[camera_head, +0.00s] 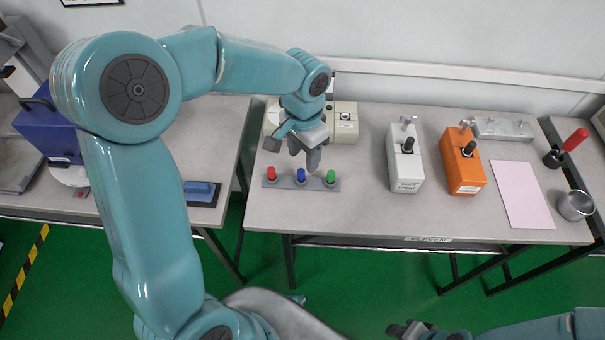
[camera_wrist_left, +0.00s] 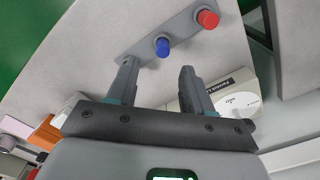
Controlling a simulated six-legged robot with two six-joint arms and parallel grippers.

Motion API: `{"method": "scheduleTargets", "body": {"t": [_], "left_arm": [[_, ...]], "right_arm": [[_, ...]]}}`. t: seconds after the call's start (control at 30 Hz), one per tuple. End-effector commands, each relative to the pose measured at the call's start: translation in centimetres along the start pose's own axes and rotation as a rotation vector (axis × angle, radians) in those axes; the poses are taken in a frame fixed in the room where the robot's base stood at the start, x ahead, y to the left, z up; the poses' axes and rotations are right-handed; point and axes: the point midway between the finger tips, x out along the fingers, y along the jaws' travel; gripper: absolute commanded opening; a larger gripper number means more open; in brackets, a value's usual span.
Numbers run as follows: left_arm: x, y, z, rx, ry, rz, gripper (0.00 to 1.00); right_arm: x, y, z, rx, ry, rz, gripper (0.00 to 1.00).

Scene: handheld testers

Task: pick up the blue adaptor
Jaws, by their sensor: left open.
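The blue adaptor (camera_head: 301,175) stands in the middle of a grey strip (camera_head: 317,184), between a red one (camera_head: 271,173) and a green one (camera_head: 331,176). My left gripper (camera_head: 312,161) is open and empty, just behind and above the strip, near the blue and green adaptors. In the left wrist view, the blue adaptor (camera_wrist_left: 162,46) lies just beyond the gap between the open fingertips (camera_wrist_left: 158,68), apart from them. The red adaptor (camera_wrist_left: 207,18) is to its right; the green one is not visible there. Part of my right gripper (camera_head: 408,330) shows at the bottom edge; its jaws are unclear.
A white tester (camera_head: 404,170) and an orange tester (camera_head: 464,172) stand to the right on the table. A pink sheet (camera_head: 522,194) and a metal cup (camera_head: 575,205) lie farther right. A beige device (camera_head: 345,122) stands behind the gripper. The table between strip and white tester is clear.

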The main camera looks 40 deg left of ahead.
Motion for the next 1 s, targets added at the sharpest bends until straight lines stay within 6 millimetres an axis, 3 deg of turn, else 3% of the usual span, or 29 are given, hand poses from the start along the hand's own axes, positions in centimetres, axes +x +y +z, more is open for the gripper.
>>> {"method": "scheduleTargets", "body": {"t": [0.23,0.5,0.77,0.8,0.93,1.0], "left_arm": [[2.2,-0.1,0.0,-0.001,-0.002,0.000,0.51],[6.3,-0.3,0.1,0.000,-0.001,0.001,0.51],[6.7,-0.3,0.0,0.000,0.001,0.001,0.51],[6.7,-0.3,0.1,0.000,0.001,0.001,0.47],[6.7,-0.3,0.1,0.000,0.001,0.001,0.05],[6.7,-0.3,0.1,0.000,0.001,0.001,0.00]], "right_arm": [[0.2,0.1,0.0,0.000,0.000,0.000,0.43],[0.6,0.2,0.0,0.000,0.000,0.000,0.43],[0.6,0.2,0.0,0.000,0.000,0.000,0.43],[0.6,0.2,0.0,0.000,0.000,0.000,0.43],[0.6,0.2,0.0,0.000,0.000,0.000,0.43],[0.6,0.2,0.0,0.000,0.000,0.000,0.43]]}}
